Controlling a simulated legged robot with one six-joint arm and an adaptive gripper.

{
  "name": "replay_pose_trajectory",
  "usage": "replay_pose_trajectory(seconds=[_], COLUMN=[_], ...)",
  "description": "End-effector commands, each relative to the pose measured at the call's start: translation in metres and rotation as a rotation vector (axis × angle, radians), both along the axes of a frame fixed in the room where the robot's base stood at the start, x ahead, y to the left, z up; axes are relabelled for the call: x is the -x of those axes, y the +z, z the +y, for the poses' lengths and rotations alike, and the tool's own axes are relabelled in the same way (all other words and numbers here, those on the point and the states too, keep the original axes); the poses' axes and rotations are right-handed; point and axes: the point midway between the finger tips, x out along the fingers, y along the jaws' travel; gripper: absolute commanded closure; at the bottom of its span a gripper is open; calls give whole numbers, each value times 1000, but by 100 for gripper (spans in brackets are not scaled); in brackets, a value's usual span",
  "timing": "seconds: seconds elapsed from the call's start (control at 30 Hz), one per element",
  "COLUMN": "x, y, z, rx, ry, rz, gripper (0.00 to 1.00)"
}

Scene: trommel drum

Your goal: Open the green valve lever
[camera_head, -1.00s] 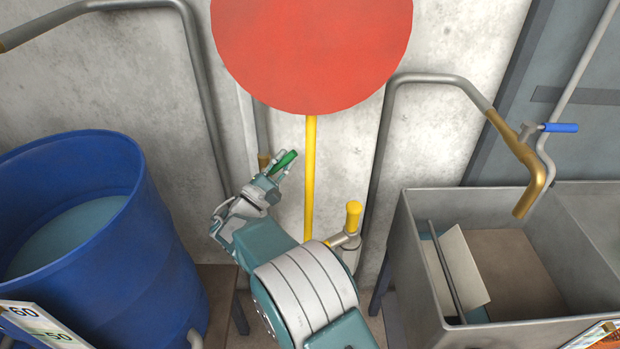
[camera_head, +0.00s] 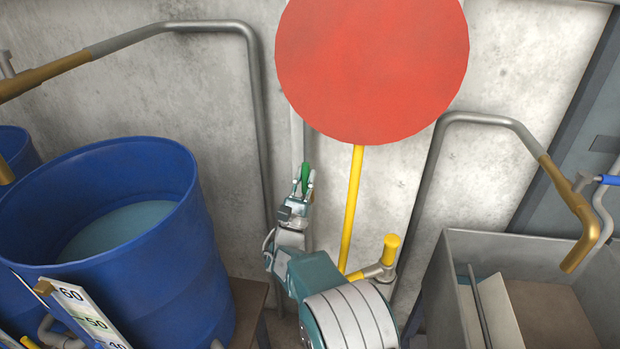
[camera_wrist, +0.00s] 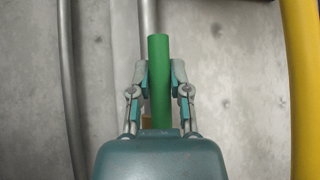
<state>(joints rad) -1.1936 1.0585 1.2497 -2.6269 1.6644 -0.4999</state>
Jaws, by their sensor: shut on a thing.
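The green valve lever (camera_head: 305,176) stands nearly upright in front of the grey wall, beside a thin vertical pipe. My gripper (camera_head: 303,190) is shut on it, with a finger on each side. In the wrist view the green lever (camera_wrist: 159,78) rises between the two fingers of my gripper (camera_wrist: 160,85) and sticks out above their tips. The lever's lower end and the valve body are mostly hidden behind my gripper.
A red disc (camera_head: 372,65) on a yellow pole (camera_head: 352,210) stands just right of my gripper. A yellow-capped handle (camera_head: 391,248) is close to my arm. A blue barrel (camera_head: 190,265) of water is left; a grey metal basin (camera_head: 450,300) is right.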

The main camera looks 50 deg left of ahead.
Motion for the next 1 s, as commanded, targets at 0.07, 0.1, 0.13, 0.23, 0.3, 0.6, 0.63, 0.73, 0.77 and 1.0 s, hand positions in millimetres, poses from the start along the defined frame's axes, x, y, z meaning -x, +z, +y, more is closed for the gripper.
replay_pose_trajectory(seconds=[0.07, 0.1, 0.13, 0.23, 0.3, 0.6, 0.63, 0.73, 0.77, 1.0], x=[2, 2, 3, 3, 3, 4, 4, 4, 4, 2], y=[-3, -3, -3, -3, -3, -4, -4, -4, -4, 0], z=[2, 3, 3, 4, 4, 5, 5, 5, 5, 2], rx=[22, 27, 31, 38, 40, 43, 43, 42, 41, 35], ry=[4, 4, 4, 4, 4, 5, 5, 4, 4, 1], rz=[-9, -14, -15, -21, -23, -24, -24, -24, -24, -25], gripper=[100, 100, 100, 100, 100, 100, 71, 41, 41, 41])
